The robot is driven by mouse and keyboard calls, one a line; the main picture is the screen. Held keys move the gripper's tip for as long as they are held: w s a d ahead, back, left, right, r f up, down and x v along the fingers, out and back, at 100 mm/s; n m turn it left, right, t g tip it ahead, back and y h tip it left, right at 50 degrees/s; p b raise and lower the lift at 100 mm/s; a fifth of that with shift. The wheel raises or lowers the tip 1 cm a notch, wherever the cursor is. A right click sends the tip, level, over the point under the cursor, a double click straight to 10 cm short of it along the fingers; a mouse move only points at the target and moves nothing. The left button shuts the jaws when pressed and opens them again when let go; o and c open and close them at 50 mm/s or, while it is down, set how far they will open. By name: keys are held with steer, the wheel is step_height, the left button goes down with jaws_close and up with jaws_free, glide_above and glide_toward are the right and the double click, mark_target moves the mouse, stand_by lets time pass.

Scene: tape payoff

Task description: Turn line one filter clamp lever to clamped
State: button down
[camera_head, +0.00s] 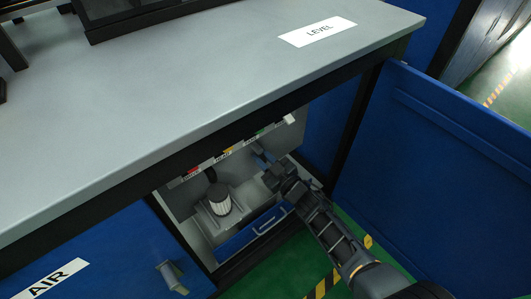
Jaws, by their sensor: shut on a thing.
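Red (194,171), yellow (229,149) and green labels line the panel under the grey worktop (200,90). A blue drawer front (245,236) with a handle lies below. An open blue door (440,170) stands close on the right of my arm.

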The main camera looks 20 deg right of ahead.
steer(key=shift+s+a+f+m+p, duration=0.1)
steer(key=shift+s+a+m+p, duration=0.15)
steer(key=shift+m, duration=0.5)
steer(key=shift+a+f+m+p, duration=0.1)
steer(key=shift+a+m, duration=0.2)
steer(key=shift+m, duration=0.45)
steer(key=c, duration=1.1)
jaws_free()
steer(key=shift+r, duration=0.1)
steer(key=shift+p+v, duration=1.55)
steer(key=shift+v, duration=2.3)
steer(key=shift+s+a, duration=0.1)
